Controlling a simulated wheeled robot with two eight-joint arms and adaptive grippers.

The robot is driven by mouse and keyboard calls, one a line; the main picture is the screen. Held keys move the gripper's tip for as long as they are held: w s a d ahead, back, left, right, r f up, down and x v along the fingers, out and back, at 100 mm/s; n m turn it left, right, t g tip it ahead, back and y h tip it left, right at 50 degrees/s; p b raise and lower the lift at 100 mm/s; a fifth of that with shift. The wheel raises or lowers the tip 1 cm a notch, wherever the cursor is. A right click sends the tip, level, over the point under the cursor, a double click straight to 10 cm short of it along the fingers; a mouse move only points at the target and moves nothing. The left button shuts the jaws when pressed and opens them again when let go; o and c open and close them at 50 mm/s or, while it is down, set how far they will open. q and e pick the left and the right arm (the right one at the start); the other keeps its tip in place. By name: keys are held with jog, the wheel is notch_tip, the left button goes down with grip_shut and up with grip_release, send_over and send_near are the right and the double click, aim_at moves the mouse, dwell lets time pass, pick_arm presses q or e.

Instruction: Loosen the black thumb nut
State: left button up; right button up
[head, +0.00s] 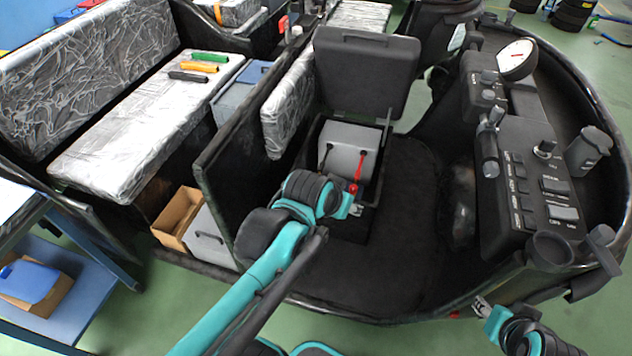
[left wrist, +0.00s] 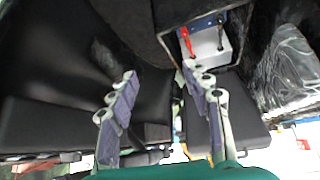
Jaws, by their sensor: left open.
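A grey battery (head: 346,141) sits in an open black box on the vehicle floor. A red lead and a black lead (head: 326,157) run on its front. The battery also shows in the left wrist view (left wrist: 205,45), with the red lead at left and the black lead (left wrist: 221,35) at right. The black thumb nut is too small to tell apart from the black lead's end. My left gripper (head: 352,205) is just in front of the battery, open and empty, its fingers (left wrist: 163,85) apart and short of the leads. My right gripper (head: 484,308) is low at right, its opening unclear.
The box's black lid (head: 366,70) stands open behind the battery. A black partition (head: 235,135) rises at left. The control console (head: 520,150) stands at right. Open black floor (head: 400,235) lies between. Markers (head: 200,67) lie on the wrapped bench.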

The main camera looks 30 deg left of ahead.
pick_arm(q)
jog(key=w+a+f, duration=0.3)
jog(key=w+a, duration=0.1)
jog(key=w, duration=0.3)
jog(key=w+a+f+p, duration=0.1)
jog(key=w+a+f, duration=0.1)
jog(key=w+a, duration=0.35)
jog(key=w+a+f, duration=0.2)
jog(key=w+f, duration=0.1)
jog(key=w, duration=0.5)
jog(key=shift+n+t+y, duration=0.4)
jog(key=shift+t, duration=0.4)
jog(key=w+a+f, duration=0.3)
jog(key=a+f, duration=0.1)
jog(key=f, duration=0.5)
jog(key=w+a+f+b, duration=0.1)
jog(key=w+a+f, duration=0.2)
jog(key=f, duration=0.7)
jog(key=w+a+f, duration=0.4)
jog(key=a+f, duration=0.3)
jog(key=f, duration=0.2)
jog(key=shift+a+f, duration=0.1)
jog(key=shift+f, duration=0.25)
jog(key=shift+w+f+b, duration=0.3)
jog(key=shift+w+f, duration=0.05)
jog(key=shift+w, duration=0.15)
grip_shut()
